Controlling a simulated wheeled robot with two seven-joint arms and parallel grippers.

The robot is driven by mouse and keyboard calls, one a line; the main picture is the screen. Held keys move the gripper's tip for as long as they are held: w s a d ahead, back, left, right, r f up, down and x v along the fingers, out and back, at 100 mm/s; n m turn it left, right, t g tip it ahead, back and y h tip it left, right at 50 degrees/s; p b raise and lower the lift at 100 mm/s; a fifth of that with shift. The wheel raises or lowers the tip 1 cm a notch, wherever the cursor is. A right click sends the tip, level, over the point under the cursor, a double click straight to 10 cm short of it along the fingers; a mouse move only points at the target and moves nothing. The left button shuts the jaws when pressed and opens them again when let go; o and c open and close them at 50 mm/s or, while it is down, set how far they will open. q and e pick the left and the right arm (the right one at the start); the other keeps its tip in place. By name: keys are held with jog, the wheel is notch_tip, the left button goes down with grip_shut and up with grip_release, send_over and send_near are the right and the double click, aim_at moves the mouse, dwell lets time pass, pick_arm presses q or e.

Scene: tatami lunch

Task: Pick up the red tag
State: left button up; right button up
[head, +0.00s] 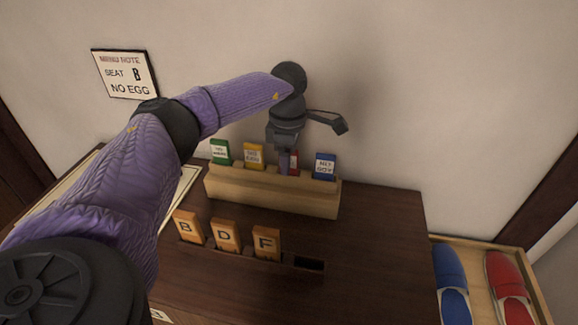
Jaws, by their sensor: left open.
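The red tag (294,160) stands in the wooden rack (270,192) on the dark table, between the yellow and blue tags. I cannot tell whether the fingers touch the tag. My right gripper is not in view.
The rack also holds a green tag (220,151), a yellow tag (253,156) and a blue tag (325,166). Wooden tags B (188,227), D (226,236) and F (267,243) stand in front, beside an empty slot (309,263). A menu note (125,74) hangs on the wall. Slippers (452,283) lie at right.

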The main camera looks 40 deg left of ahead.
pick_arm(q)
grip_shut()
jog(key=shift+r, duration=0.15)
